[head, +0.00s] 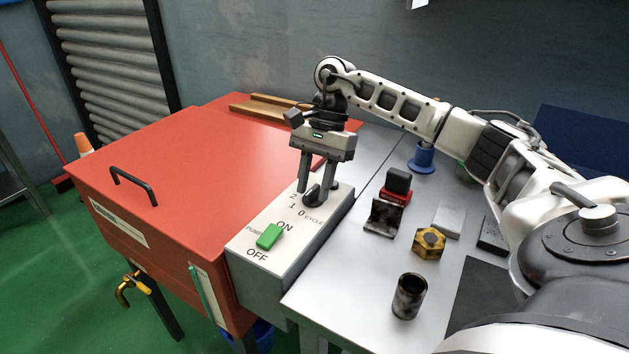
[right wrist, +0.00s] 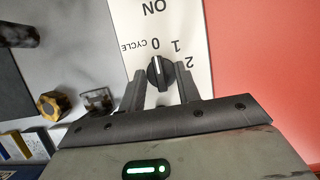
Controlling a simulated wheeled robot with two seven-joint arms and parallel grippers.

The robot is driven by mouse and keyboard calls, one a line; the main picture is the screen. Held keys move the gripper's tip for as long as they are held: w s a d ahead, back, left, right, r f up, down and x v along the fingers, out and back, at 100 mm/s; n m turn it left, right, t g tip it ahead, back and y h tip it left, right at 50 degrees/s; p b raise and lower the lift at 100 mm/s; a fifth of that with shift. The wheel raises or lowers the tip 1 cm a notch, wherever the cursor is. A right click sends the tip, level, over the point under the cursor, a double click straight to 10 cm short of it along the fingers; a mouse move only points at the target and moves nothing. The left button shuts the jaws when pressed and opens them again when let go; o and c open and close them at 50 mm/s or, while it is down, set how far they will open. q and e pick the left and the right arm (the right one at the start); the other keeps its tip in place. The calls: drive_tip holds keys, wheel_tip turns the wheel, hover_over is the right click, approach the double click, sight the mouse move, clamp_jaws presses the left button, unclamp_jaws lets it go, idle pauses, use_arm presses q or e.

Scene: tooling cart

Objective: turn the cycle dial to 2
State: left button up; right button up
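The cycle dial (head: 313,195) is a round black knob on the sloped light panel (head: 285,262), with the marks 0, 1 and 2 beside it. In the right wrist view the dial (right wrist: 160,73) shows a white pointer line toward the 0. My right gripper (head: 313,196) comes down over the panel from above. In the right wrist view its two fingers (right wrist: 159,76) stand apart on either side of the dial, with a visible gap, so it is open. My left gripper is not in view.
A green ON/OFF switch (head: 270,236) sits nearer on the panel. A red cabinet (head: 190,160) lies to the left. On the grey bench right of the panel are a dark cylinder (head: 409,296), a yellow hex part (head: 429,242), a dark bracket (head: 383,218) and a blue spool (head: 422,158).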

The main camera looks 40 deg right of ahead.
clamp_jaws()
